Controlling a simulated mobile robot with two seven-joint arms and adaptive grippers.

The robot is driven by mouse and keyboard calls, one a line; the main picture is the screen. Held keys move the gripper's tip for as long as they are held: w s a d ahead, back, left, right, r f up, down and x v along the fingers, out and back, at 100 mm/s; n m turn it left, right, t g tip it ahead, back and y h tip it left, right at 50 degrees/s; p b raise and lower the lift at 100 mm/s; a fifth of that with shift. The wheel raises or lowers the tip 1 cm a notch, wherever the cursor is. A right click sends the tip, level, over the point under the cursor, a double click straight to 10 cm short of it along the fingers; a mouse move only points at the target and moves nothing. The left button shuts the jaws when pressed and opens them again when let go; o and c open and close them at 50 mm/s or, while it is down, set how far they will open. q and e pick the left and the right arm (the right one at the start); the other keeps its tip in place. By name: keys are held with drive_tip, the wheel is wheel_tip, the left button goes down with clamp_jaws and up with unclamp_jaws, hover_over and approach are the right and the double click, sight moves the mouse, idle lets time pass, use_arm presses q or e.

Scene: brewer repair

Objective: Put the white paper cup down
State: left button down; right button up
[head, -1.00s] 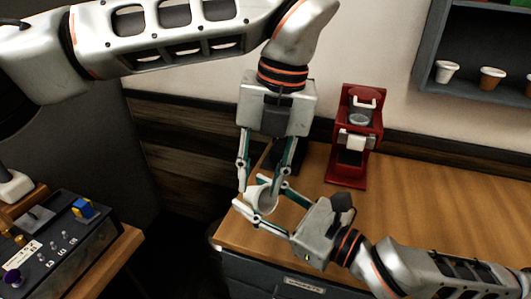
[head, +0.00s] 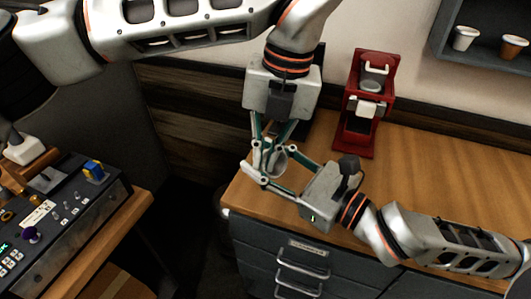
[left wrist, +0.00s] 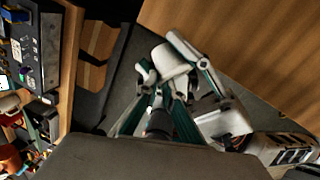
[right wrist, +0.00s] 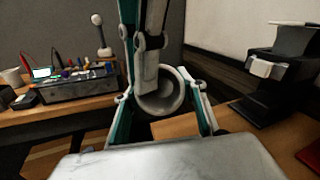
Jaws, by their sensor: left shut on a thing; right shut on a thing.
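The white paper cup (head: 280,158) is held above the front left corner of the wooden counter, between my two grippers. My left gripper (head: 268,150) reaches down from above, its fingers closed in on the cup. My right gripper (head: 262,167) comes in from the right and is shut on the cup. In the left wrist view the cup (left wrist: 174,60) lies between the white fingers of the right gripper. In the right wrist view its round open mouth (right wrist: 163,95) faces the camera, partly covered by a finger of my left gripper.
The wooden counter (head: 430,175) has wide free room to the right. A red coffee machine (head: 365,105) stands at its back, and a dark machine (right wrist: 275,75) shows beside it. Drawers (head: 300,270) are below. A control box (head: 60,220) sits on a side table at left. A wall shelf holds cups.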

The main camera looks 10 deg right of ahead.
drive_tip(key=o, duration=0.8)
drive_tip(key=shift+s+a, duration=0.1)
drive_tip(key=shift+c, duration=0.2)
drive_tip(key=shift+f, duration=0.1)
drive_tip(key=d+f+m+t+h, duration=0.1)
drive_tip(key=d+f+m+h, duration=0.1)
drive_tip(key=d+f+h, duration=0.1)
drive_tip(key=w+d+f+m+t+h, duration=0.1)
drive_tip(key=d+f+m+h, duration=0.2)
drive_tip(key=d, duration=0.5)
drive_tip(key=d+f+m+t+h, duration=0.2)
drive_tip(key=d+f+m+h, duration=0.1)
drive_tip(key=d+f+h, duration=0.2)
drive_tip(key=shift+w+d+h, duration=0.35)
drive_tip(key=shift+d+h, duration=0.15)
drive_tip(key=shift+d, duration=0.05)
drive_tip(key=w+d+m+h, duration=0.1)
drive_tip(key=w+d+h, duration=0.1)
drive_tip(key=w+d+m+g+h, duration=0.1)
drive_tip(key=w+d+m+h, duration=0.1)
drive_tip(key=d, duration=0.1)
drive_tip(key=w+d+m+h, duration=0.2)
drive_tip(key=w+d+h, duration=0.1)
drive_tip(key=shift+f, duration=0.4)
drive_tip(key=shift+w+d+m+g+h, duration=0.25)
drive_tip(key=shift+d+m+g+h, duration=0.05)
drive_tip(key=shift+d+g+h, duration=0.2)
